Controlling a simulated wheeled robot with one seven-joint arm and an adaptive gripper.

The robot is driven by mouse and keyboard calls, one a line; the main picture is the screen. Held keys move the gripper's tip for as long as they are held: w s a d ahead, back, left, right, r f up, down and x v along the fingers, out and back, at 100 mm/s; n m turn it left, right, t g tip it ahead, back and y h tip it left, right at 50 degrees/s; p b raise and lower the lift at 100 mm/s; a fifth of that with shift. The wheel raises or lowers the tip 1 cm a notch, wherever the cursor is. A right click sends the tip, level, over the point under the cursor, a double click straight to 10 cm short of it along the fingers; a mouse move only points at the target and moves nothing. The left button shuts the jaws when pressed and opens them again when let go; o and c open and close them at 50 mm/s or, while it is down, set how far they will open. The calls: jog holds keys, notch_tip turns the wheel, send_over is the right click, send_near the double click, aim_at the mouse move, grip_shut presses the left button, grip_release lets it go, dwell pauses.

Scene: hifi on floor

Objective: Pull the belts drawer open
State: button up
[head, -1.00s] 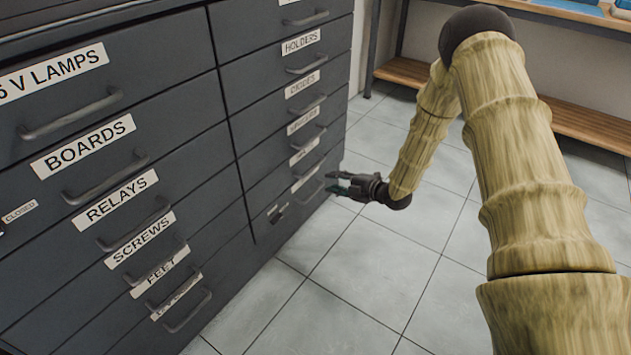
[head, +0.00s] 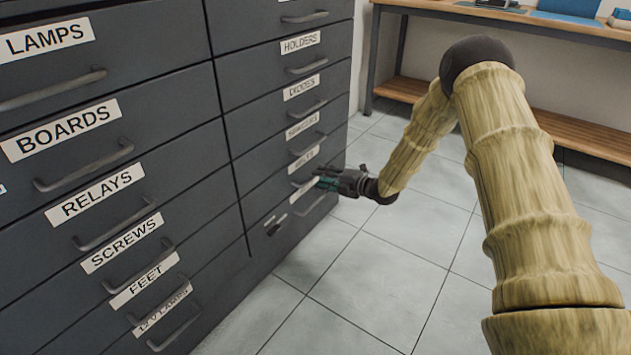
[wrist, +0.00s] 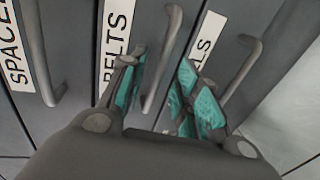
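The belts drawer is in the right column of the dark grey cabinet. Its white label (wrist: 116,45) reads "BELTS" in the wrist view and shows small in the head view (head: 303,158). Its grey bar handle (wrist: 166,55) lies between my two fingers in the wrist view. My gripper (head: 322,182), with teal finger pads, is at the front of this drawer in the head view. In the wrist view my gripper (wrist: 162,92) is open, with a finger on each side of the handle. I cannot tell whether either finger touches it. The drawer looks shut.
The drawer above has a label starting "SPACE" (wrist: 14,55); the one below has a label ending "LS" (wrist: 207,38) and its own handle (wrist: 243,65) beside my right finger. A wooden bench (head: 540,22) stands behind. Tiled floor (head: 370,275) is clear in front.

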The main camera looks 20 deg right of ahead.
jog(key=shift+b+x, duration=0.55)
jog(key=shift+x, duration=1.25)
grip_shut()
